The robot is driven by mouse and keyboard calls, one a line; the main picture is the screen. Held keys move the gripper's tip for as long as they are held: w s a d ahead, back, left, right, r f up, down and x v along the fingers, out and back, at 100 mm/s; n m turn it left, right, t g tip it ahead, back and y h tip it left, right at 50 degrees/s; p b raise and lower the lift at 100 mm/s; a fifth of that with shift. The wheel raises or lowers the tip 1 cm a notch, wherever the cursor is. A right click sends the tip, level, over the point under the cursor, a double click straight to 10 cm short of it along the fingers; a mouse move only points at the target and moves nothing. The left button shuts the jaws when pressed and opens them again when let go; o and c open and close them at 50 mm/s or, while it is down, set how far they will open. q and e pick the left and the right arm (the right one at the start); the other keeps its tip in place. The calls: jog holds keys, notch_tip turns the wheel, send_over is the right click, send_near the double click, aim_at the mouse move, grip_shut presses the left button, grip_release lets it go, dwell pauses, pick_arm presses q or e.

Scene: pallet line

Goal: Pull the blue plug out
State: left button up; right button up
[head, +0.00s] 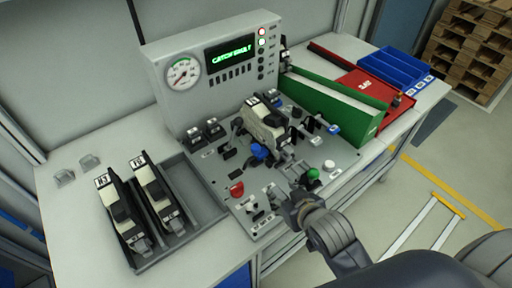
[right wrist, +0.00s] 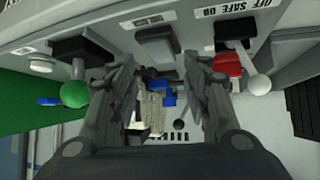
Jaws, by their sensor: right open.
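The blue plug (head: 259,151) sits at the front of a cream and black unit (head: 266,124) on the grey panel board. In the right wrist view a blue part (right wrist: 166,94) that looks like this plug shows beyond and between my fingers. My right gripper (head: 282,201) is open over the front edge of the board, nearer the front than the plug and apart from it. Its two fingers (right wrist: 161,68) stand wide with nothing held between them. My left gripper is not in view.
A red knob (head: 237,188) and a green knob (head: 313,174) flank the gripper. A grey console (head: 215,70) with gauge and green display stands behind. A tray (head: 196,190) with two black-and-cream units is left; a green box (head: 325,105) and red and blue bins are right.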

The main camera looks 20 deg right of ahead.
aim_at(256, 149)
jog(key=w+a+r+t, duration=0.2)
jog(key=w+r+t, duration=0.25)
jog(key=w, duration=0.25)
jog(key=shift+g+y, duration=0.4)
jog(key=shift+g, duration=0.05)
jog(key=x, duration=0.3)
jog(key=p+x, duration=0.1)
jog(key=x, duration=0.6)
jog(key=shift+w+d+r, duration=0.15)
jog(key=shift+d+r, duration=0.1)
jog(key=shift+r, duration=0.1)
jog(key=shift+p, duration=0.3)
grip_shut()
